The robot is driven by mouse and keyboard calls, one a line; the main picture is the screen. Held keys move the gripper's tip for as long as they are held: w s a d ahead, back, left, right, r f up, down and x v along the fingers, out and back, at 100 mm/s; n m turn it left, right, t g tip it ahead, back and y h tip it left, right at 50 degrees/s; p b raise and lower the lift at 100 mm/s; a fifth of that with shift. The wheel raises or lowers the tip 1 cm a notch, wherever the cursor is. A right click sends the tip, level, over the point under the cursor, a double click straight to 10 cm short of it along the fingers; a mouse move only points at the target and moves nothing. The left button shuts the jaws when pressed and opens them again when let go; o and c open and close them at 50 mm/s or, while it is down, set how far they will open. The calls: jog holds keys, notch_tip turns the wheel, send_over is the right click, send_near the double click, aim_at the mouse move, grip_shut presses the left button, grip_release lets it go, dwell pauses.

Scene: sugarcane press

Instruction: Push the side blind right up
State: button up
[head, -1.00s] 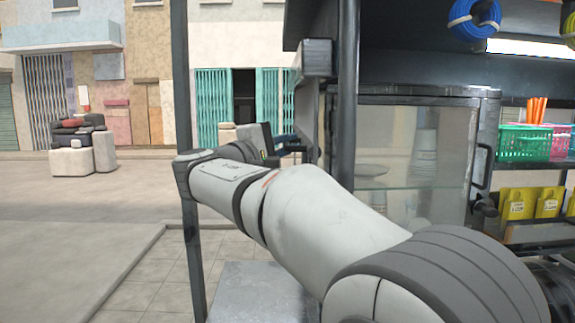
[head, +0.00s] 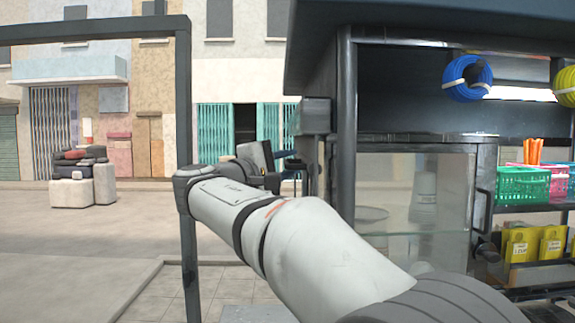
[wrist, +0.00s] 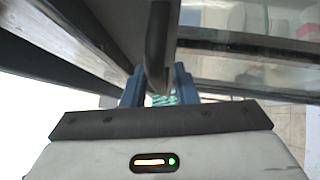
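The side blind cannot be made out for certain; a dark box-like part (head: 317,116) hangs at the stall's left corner under the roof. My gripper (head: 291,161) is left of the glass cabinet, partly hidden by my wrist. In the wrist view, the blue fingers of my gripper (wrist: 158,88) stand apart, and I see teal shutters between them. A dark bar (wrist: 160,45) comes down from above in front of the gap. I cannot tell whether it touches the fingers. My gripper looks open.
A dark post (head: 347,130) and the glass cabinet (head: 415,205) stand right of my arm. A thin dark frame (head: 186,110) stands left, beside my arm. Green basket (head: 522,185) and yellow packets (head: 520,243) sit on shelves at right.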

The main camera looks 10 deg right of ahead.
jog(key=shift+o, duration=0.5)
jog(key=shift+a+f, duration=0.1)
jog(key=shift+s+a+f, duration=0.1)
jog(key=shift+s+a, duration=0.1)
jog(key=shift+a, duration=0.05)
jog(key=r+b+v, duration=0.1)
jog(key=b+v, duration=0.1)
jog(key=v, duration=0.5)
jog(key=shift+f, duration=0.35)
